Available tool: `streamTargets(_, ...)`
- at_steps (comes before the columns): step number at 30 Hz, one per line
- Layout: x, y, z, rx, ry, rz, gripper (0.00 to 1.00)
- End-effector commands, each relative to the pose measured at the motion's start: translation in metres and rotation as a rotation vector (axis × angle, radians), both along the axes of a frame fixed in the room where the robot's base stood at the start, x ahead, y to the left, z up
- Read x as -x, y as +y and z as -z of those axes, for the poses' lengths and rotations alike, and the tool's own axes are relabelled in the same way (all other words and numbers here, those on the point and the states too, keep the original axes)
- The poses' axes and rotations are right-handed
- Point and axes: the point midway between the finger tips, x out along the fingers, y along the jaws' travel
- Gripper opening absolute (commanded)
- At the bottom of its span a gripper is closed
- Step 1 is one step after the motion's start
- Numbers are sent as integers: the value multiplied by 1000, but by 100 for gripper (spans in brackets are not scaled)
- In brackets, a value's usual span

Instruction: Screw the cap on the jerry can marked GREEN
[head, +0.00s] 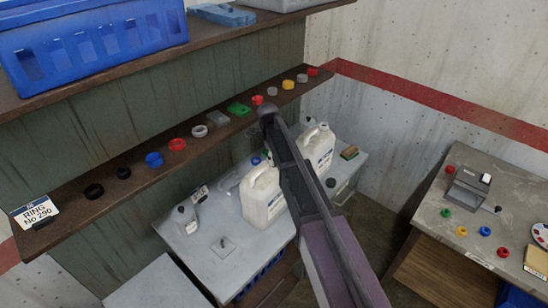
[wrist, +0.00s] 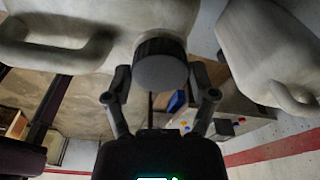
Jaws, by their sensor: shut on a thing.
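Two whitish jerry cans stand on the grey bench, a nearer one (head: 263,203) and a farther one (head: 318,150) partly behind my arm. Their labels are too small to read, so I cannot tell which is marked GREEN. In the wrist view one can (wrist: 90,25) fills the upper left and the other (wrist: 270,50) the upper right. A dark grey round cap (wrist: 161,66) sits between the fingertips of my gripper (wrist: 160,80), which is shut on it. The cap overlaps the left can's edge; I cannot tell whether it is seated on a neck. The head view hides my gripper.
A shelf (head: 140,190) above the bench bears several coloured rings and caps. A blue crate (head: 95,48) sits on the upper shelf. A side table (head: 470,215) at right holds small coloured parts.

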Motion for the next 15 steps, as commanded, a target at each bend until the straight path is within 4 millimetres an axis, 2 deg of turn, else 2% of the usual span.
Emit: streamTargets(15,0,1,0,-1,2,377,48)
